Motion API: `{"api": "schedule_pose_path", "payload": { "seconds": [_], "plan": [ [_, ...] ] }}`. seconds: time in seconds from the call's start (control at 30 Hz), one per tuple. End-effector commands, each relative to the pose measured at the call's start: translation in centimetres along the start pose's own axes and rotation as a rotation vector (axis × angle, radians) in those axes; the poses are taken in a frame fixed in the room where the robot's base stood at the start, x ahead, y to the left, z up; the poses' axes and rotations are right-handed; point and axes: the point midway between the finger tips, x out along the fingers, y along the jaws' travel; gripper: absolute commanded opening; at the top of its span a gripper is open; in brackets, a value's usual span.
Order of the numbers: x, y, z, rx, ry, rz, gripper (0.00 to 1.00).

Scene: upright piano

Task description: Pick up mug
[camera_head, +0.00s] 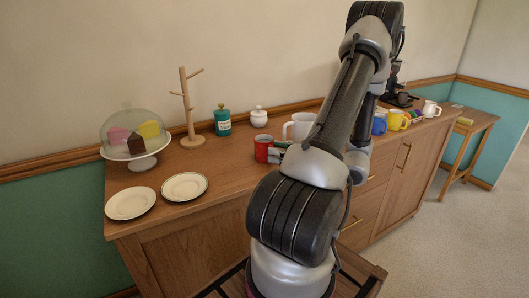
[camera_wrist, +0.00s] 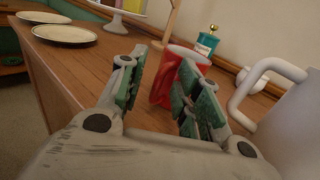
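A red mug (camera_head: 263,149) stands upright on the wooden sideboard, left of a large white mug (camera_head: 300,126). In the wrist view the red mug (camera_wrist: 179,58) is just ahead of my gripper (camera_wrist: 163,64), whose fingers are apart and have nothing clamped between them. The right finger covers part of the red mug, and I cannot tell whether it touches it. The white mug (camera_wrist: 293,122) is close on the right. In the head view my gripper (camera_head: 278,152) is mostly hidden behind my arm. A blue mug (camera_head: 379,126) and a yellow mug (camera_head: 397,120) stand farther right.
A mug tree (camera_head: 186,110), a teal jar (camera_head: 222,121) and a lidded white pot (camera_head: 259,118) stand behind. A domed cake stand (camera_head: 138,158) and two plates (camera_head: 130,203) are at the left. A white jug (camera_head: 431,109) stands far right. Bare wood lies in front of the jar.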

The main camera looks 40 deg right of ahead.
Motion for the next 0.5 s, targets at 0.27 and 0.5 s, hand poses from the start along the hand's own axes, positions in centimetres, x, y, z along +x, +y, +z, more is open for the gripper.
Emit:
{"api": "schedule_pose_path", "payload": {
  "seconds": [0.27,0.5],
  "plan": [
    [0.28,0.00,0.01,0.000,0.000,0.000,0.30],
    [0.26,0.02,0.01,0.000,0.000,0.001,0.00]
  ]
}}
